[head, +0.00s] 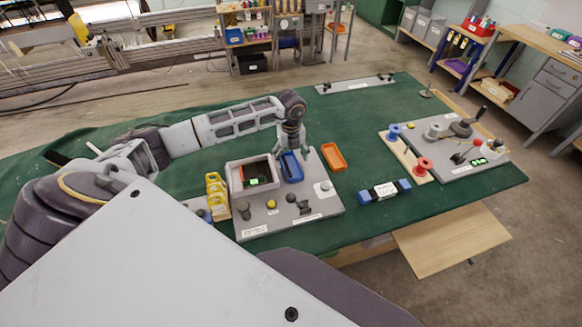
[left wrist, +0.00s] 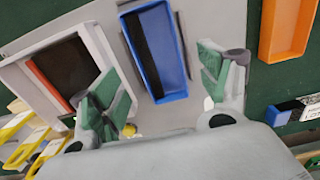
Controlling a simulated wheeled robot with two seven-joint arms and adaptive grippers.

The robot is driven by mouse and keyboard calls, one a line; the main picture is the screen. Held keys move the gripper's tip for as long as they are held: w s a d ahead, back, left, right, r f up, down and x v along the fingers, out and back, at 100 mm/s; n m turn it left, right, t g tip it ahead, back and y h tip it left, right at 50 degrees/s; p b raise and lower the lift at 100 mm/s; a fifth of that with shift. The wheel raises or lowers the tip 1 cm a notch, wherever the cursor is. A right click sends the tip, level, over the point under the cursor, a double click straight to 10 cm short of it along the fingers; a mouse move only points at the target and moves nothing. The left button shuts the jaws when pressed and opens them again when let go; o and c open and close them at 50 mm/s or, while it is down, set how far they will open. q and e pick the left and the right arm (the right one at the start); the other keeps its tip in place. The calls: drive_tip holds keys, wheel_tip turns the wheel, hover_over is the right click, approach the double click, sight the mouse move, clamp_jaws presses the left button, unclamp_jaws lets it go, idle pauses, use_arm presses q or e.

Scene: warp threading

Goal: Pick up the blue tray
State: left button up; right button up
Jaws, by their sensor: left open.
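The blue tray (head: 291,168) is a small open rectangular tray on the grey board (head: 323,203), beside a white-framed box. In the left wrist view the blue tray (left wrist: 157,53) lies between and beyond my two fingers. My left gripper (head: 291,145) points down just above the tray's far part and hides some of it. In the left wrist view my left gripper (left wrist: 160,88) is open, with green finger pads spread on either side of the tray and nothing held. Whether the fingers touch the tray cannot be told. My right gripper does not show.
An orange tray (head: 333,157) lies just right of the board. A blue-ended block (head: 384,190) and a second board with spools (head: 457,145) lie farther right on the green cloth (head: 350,125).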

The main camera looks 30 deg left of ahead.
sight(291, 168)
use_arm(q)
drive_tip(key=shift+w+a+f, duration=0.1)
drive_tip(key=shift+f, duration=1.7)
drive_tip(key=c, duration=1.2)
drive_tip(key=shift+r, duration=0.15)
wheel_tip(291, 168, up, 10)
drive_tip(key=shift+b, duration=0.45)
